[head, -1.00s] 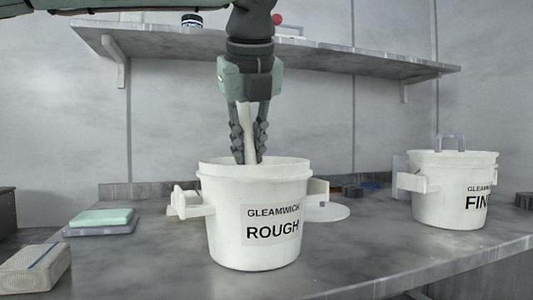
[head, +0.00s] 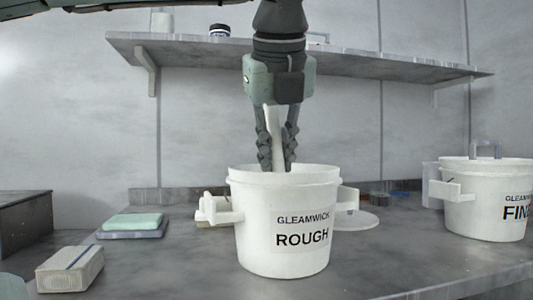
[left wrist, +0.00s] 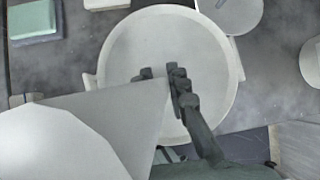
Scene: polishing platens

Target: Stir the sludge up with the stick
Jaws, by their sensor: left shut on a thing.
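The white bucket labelled "GLEAMWICK ROUGH" (head: 255,235) stands upright on the bench in the middle of the head view. My left gripper (head: 277,166) points down over its mouth, shut on a pale stick (head: 274,122). The fingertips are at about rim height. The stick's lower end is hidden by the bucket's front wall. In the left wrist view the stick (left wrist: 110,115) fills the lower left and the round bucket rim (left wrist: 236,80) lies beneath the fingers. The bucket's inside looks pale grey; I cannot make out the sludge. My right gripper is not in view.
A second white bucket (head: 480,210), its label partly cut off, stands at the right. A green pad (head: 133,221) on a grey base and a pale block (head: 70,270) lie at the left. A wall shelf (head: 330,60) runs behind my arm.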

